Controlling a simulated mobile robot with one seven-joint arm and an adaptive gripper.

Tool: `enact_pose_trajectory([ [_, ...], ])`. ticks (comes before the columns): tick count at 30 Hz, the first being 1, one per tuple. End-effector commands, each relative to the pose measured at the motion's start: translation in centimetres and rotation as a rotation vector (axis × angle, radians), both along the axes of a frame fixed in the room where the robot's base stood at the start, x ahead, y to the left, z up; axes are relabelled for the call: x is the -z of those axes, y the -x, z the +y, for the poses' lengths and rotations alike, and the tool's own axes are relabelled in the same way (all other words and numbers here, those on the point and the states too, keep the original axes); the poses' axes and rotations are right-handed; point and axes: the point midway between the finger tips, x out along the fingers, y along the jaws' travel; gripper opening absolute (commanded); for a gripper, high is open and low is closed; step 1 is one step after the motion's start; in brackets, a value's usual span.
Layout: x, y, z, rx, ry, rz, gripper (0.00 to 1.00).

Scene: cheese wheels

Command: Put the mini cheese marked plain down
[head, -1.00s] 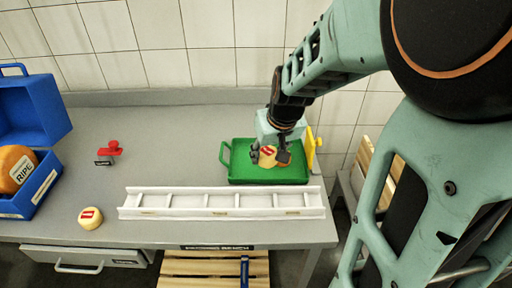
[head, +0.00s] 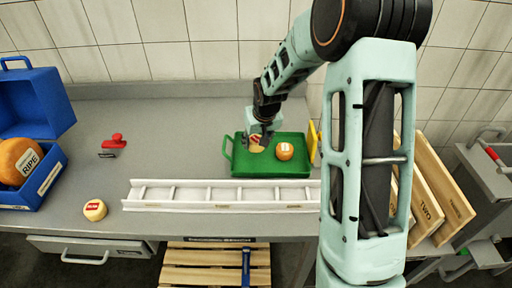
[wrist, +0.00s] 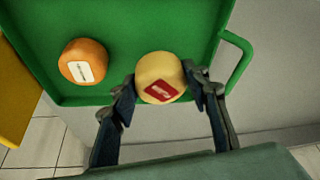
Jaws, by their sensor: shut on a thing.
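A pale yellow mini cheese (wrist: 160,78) with a red label is between the fingers of my gripper (head: 260,140). The label's writing is too small to read. My gripper is shut on this cheese, at the left part of the green tray (head: 240,169); I cannot tell whether the cheese touches the tray floor. An orange mini cheese (head: 284,151) with a white label sits in the tray to the right; it also shows in the wrist view (wrist: 84,61). Another pale yellow mini cheese (head: 95,210) with a red label stands on the bench at front left.
A white ladder-like rack (head: 220,196) lies along the bench front, before the tray. A blue open case (head: 42,186) marked RIPE holds an orange wheel (head: 18,160) at left. A red-handled stamp (head: 115,141) stands nearby. A yellow panel (head: 313,140) is right of the tray.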

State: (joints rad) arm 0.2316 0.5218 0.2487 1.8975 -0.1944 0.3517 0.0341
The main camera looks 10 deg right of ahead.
Motion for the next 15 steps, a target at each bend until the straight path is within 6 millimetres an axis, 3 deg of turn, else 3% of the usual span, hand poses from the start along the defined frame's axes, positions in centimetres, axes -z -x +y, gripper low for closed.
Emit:
enact_pose_trajectory([
  [15, 3.8, -0.7, 0.0, 0.000, 0.001, -0.001, 0.12],
])
